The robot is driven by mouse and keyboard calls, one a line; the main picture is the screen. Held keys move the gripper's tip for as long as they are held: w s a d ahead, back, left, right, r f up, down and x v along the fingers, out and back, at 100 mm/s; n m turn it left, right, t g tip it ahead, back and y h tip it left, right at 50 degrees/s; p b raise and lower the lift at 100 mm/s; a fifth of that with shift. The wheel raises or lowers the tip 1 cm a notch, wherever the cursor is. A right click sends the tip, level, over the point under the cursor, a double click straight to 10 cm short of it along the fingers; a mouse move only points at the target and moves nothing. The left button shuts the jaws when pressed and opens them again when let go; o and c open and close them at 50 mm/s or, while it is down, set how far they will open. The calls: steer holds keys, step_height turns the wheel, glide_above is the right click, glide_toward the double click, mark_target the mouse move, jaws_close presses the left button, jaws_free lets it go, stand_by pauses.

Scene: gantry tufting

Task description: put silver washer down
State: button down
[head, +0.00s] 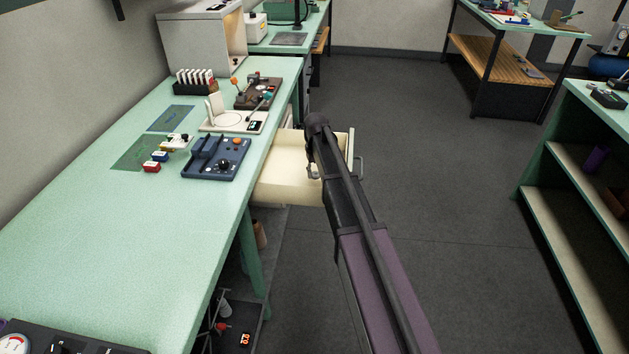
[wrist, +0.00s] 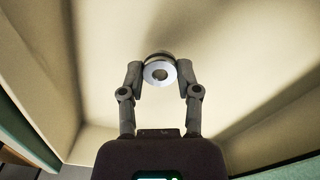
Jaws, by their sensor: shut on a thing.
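The silver washer (wrist: 160,73) is a round metal ring with a dark centre hole, seen in the wrist view. My gripper (wrist: 160,76) is shut on it, with one finger on each side. The cream drawer (head: 285,187) stands pulled out from the green bench in the head view. My gripper is at this drawer, and pale drawer surfaces fill the wrist view around the washer. My arm hides part of the drawer in the head view, and the washer cannot be made out there. I cannot tell whether the washer touches the drawer floor.
The green bench top (head: 95,235) has wide free room at the front left. A blue device (head: 216,158), a white device (head: 234,121) and a brown device (head: 258,93) stand near its edge by the drawer. A shelf unit (head: 575,170) stands at the right, with open floor between.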

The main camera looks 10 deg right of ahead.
steer(key=shift+f+b, duration=0.8)
steer(key=shift+f, duration=0.35)
steer(key=shift+f, duration=0.2)
steer(key=shift+c, duration=1.6)
jaws_free()
steer(key=shift+r, duration=0.1)
steer(key=shift+r, duration=0.15)
step_height(320, 180, up, 12)
steer(key=p, duration=1.2)
steer(key=s+m, duration=0.1)
steer(key=s, duration=2.8)
steer(key=shift+a, duration=0.15)
